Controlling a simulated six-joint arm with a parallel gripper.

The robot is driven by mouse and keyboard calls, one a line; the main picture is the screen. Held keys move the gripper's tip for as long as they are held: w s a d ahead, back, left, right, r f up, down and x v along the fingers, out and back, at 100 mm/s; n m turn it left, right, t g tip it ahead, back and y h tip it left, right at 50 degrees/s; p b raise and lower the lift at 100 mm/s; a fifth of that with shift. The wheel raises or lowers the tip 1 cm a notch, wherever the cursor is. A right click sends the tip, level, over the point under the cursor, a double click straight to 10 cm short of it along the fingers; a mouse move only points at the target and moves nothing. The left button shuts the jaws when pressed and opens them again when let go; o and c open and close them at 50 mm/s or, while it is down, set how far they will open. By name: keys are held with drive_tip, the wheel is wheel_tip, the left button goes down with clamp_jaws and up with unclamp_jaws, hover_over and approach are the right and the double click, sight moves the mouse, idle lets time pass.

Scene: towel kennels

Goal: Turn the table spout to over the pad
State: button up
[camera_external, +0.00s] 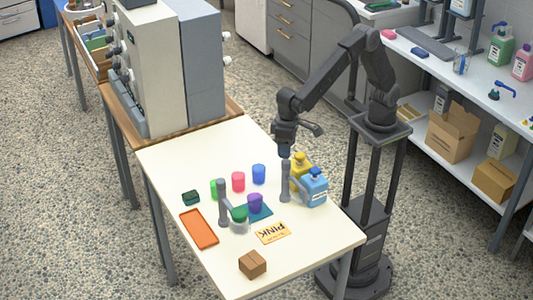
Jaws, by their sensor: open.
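Two grey upright posts stand on the table: one (285,182) is beside the yellow and blue bottles, the other (223,203) is at the front left, next to a clear jar. I cannot tell which carries the table spout or which way a spout points. A teal pad (265,212) lies between the posts, with a purple cup (255,203) standing on or in front of it. My gripper (285,153) points down, open, just above the top of the right post; its fingers are small and dark, and I cannot tell whether they touch it.
Yellow bottle (300,167) and blue bottle (314,188) stand close right of the post. Pink cup (238,182), blue cup (259,174) and a partly hidden green cup are behind the pad. The table's back is clear.

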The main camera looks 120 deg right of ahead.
sight(286, 161)
wheel_tip(286, 161, down, 7)
drive_tip(key=shift+r, duration=0.15)
clamp_jaws()
idle(0.7)
